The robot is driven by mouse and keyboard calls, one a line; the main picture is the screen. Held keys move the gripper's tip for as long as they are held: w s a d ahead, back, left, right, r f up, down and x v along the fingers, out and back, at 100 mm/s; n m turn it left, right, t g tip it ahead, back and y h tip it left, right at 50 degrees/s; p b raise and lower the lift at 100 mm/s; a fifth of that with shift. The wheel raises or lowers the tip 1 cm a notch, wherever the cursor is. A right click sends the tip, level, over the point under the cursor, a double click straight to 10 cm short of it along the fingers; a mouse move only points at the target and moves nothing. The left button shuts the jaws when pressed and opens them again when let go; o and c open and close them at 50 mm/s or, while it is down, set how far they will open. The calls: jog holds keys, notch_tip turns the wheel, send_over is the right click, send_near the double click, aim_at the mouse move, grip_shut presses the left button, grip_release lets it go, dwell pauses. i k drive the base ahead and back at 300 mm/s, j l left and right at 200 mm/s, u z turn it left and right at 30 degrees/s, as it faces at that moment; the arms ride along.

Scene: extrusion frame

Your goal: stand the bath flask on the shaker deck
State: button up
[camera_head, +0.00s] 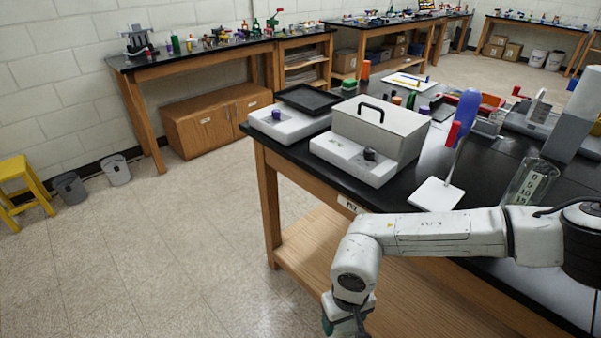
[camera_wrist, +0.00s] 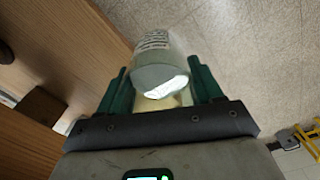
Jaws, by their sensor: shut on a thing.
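My gripper (camera_wrist: 162,82) is shut on a pale, see-through flask (camera_wrist: 160,52) with a printed white label, in the wrist view. Its green fingers stand on either side of it. In the head view my gripper (camera_head: 343,322) hangs low in front of the bench, cut by the bottom edge, and the flask is not visible there. The shaker (camera_head: 286,125) is a white unit with a purple knob at the bench's left corner. Its flat black deck (camera_head: 308,98) has a raised rim and looks empty.
A white bath (camera_head: 378,133) with a closed, black-handled lid stands right beside the shaker. A small white stand (camera_head: 436,194), a glass cylinder (camera_head: 530,182) and a blue bottle (camera_head: 464,117) are farther right. The bench edge and lower wooden shelf (camera_head: 310,235) lie near my arm. Open floor lies left.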

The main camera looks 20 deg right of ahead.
aim_at(309, 99)
jog(key=i+j+z, duration=0.1)
jog(key=i+j, duration=0.4)
jog(key=i+j+z, duration=0.1)
jog(key=i+j, duration=0.45)
jog(key=i+j+z, duration=0.1)
jog(key=i+j, duration=0.5)
jog(key=i+j+z, duration=0.1)
jog(key=i+j, duration=0.45)
jog(key=i+j+z, duration=0.1)
jog(key=i+j, duration=0.4)
jog(key=j, duration=0.25)
